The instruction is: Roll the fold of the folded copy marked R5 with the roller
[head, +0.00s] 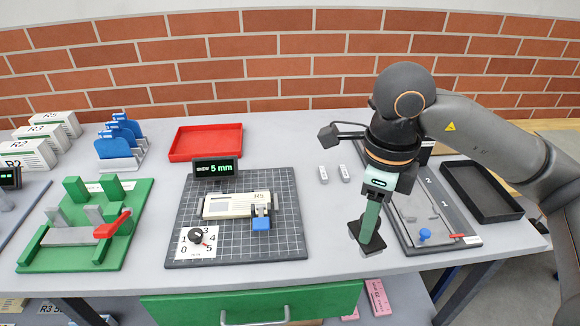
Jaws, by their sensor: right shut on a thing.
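The folded copy R5 (228,206) lies flat on a gridded dark mat (285,190), its label at its right end. A blue block with a grey upper part (261,223) is at that right end. My right gripper (367,236) points down over the bare table, right of the mat and apart from the copy. It is shut on a small dark piece that seems to be the roller (366,247); the fingers hide much of it, and its exact shape is unclear. My left gripper is not in view.
A display (214,170) reading "SKEW 5 mm" and a dial (197,237) are on the mat. A green fixture (85,222) with a red lever stands left. A red tray (206,143) is behind; a grey board (430,205) and black tray (482,190) are right.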

